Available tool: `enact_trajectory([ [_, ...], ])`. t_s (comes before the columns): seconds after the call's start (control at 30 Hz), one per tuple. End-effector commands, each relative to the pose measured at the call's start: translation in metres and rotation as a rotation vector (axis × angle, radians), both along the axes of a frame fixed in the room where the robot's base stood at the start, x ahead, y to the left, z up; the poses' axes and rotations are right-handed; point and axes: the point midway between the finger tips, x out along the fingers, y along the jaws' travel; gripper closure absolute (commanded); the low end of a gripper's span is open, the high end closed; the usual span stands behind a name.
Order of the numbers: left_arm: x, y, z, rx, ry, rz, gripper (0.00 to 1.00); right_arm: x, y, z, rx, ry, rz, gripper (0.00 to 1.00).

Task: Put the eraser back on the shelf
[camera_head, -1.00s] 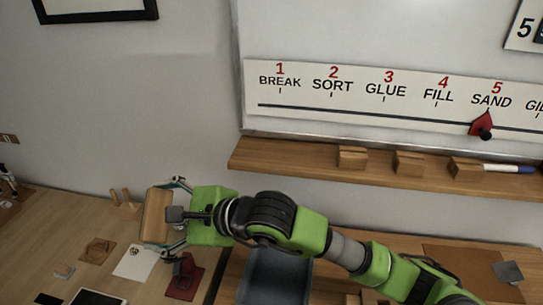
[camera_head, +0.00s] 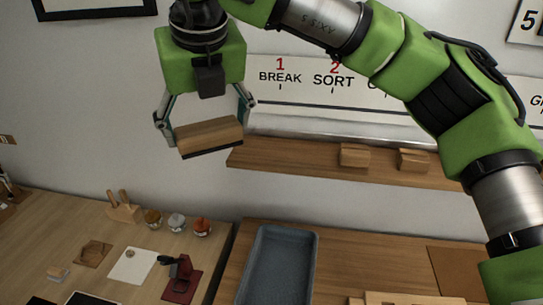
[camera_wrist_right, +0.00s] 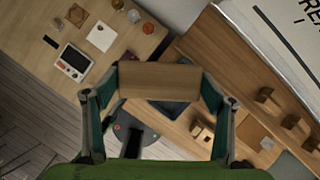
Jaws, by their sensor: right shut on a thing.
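My right gripper (camera_head: 205,122) is shut on the eraser (camera_head: 208,135), a wooden block with a dark underside. It holds the eraser in the air, just left of the shelf's left end and a little above its level in the head view. In the right wrist view the eraser (camera_wrist_right: 159,81) lies between the two fingers. The wooden shelf (camera_head: 290,157) runs along the wall under the whiteboard. Its left part is bare in the head view. My arm hides its right part. The left gripper is not in view.
Two small wooden blocks, one left (camera_head: 354,155) and one right (camera_head: 413,160), are on the shelf. Below are a blue-grey tray (camera_head: 309,262), several small jars, a peg stand (camera_head: 122,212) and a dark red stand (camera_head: 182,282). The whiteboard (camera_head: 300,122) rises behind the shelf.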

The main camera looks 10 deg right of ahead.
Motion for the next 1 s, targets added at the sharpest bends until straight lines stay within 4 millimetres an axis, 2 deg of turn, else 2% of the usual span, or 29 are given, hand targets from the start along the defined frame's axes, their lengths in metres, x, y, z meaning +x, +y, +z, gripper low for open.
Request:
enact_trajectory([
  [0.03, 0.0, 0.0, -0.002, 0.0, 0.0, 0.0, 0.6, -0.003, -0.011, 0.014, 0.012, 0.008, -0.066, 0.41],
  [0.13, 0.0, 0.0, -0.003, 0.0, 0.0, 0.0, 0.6, -0.009, -0.026, 0.032, 0.027, 0.028, -0.159, 0.41],
  [0.3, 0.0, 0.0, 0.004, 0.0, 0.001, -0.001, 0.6, -0.004, -0.043, 0.037, 0.037, 0.043, -0.216, 0.41],
  [0.63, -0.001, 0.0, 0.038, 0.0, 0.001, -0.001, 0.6, 0.053, -0.096, 0.005, 0.038, 0.045, -0.215, 0.41],
  [0.7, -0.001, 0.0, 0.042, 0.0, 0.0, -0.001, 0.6, 0.062, -0.104, -0.011, 0.035, 0.045, -0.213, 0.41],
  [0.83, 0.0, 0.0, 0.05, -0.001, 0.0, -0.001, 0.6, 0.075, -0.115, -0.033, 0.036, 0.043, -0.211, 0.41],
  [1.0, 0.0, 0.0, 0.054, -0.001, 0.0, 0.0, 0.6, 0.084, -0.122, -0.048, 0.036, 0.04, -0.209, 0.41],
])
